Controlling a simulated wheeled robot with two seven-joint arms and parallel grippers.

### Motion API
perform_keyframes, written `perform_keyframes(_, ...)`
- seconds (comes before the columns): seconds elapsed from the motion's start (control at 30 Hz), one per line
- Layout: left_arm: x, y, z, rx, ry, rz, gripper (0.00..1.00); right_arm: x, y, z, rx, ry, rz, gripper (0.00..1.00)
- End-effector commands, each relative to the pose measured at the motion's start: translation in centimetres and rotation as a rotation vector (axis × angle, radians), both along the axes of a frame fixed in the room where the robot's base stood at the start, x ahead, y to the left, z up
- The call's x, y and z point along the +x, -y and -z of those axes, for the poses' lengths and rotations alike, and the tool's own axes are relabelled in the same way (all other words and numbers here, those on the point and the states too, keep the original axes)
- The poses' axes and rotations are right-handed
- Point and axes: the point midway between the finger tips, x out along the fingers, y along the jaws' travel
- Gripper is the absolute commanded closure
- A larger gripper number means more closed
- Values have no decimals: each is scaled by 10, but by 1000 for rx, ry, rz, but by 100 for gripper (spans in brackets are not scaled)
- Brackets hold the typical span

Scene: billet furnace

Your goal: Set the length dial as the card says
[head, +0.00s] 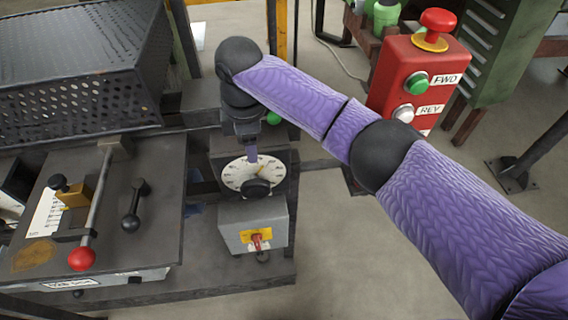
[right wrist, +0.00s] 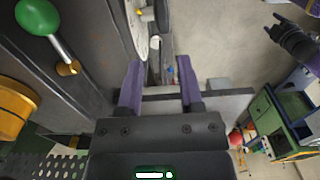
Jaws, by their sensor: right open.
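The round white dial (head: 247,176) has dark marks and a black knob (head: 257,188) at its lower middle. It stands on the machine at centre. My right gripper (head: 252,155) comes down over the dial's upper edge and hides part of it. In the right wrist view its two purple fingers (right wrist: 160,85) are apart with nothing held between them. The dial (right wrist: 141,36) shows edge-on beyond the left finger. A white card (head: 45,222) with small print lies on the left panel, partly covered by a brass block. A dark shape (right wrist: 292,42) beside purple may be my left gripper.
A red-ball lever (head: 82,258) and a black handle (head: 133,205) rise from the left panel. A grey box with a red-yellow switch (head: 257,240) sits below the dial. A red button box (head: 418,80) stands right. A green-ball lever (right wrist: 38,17) is near the right gripper.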

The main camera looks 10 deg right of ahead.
Motion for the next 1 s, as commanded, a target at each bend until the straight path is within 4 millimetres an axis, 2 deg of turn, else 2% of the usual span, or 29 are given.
perform_keyframes(0.07, 0, 0, -2, -1, 0, 0, 41, -1, -4, 4, 2, -5, 1, 53)
perform_keyframes(0.13, 0, 0, 2, 0, -1, 0, 41, -1, -4, 16, 3, -7, 2, 53)
perform_keyframes(0.3, -1, -11, 15, 19, -4, 3, 41, -1, -4, 60, 2, -8, 2, 53)
perform_keyframes(0.5, -2, -15, 25, 24, -7, 3, 41, -1, -4, 96, 2, -5, 1, 53)
perform_keyframes(0.6, -2, -14, 27, 22, -7, 4, 41, -1, -4, 101, 2, -5, 2, 53)
perform_keyframes(0.83, -3, -10, 26, 16, -8, 2, 41, -1, -4, 101, 3, -3, 1, 53)
perform_keyframes(0.87, -2, -9, 26, 15, -7, 2, 41, -1, -4, 101, 3, -3, 1, 57)
perform_keyframes(1.0, -2, -6, 26, 10, -7, 1, 41, -1, -4, 101, 3, -3, 1, 87)
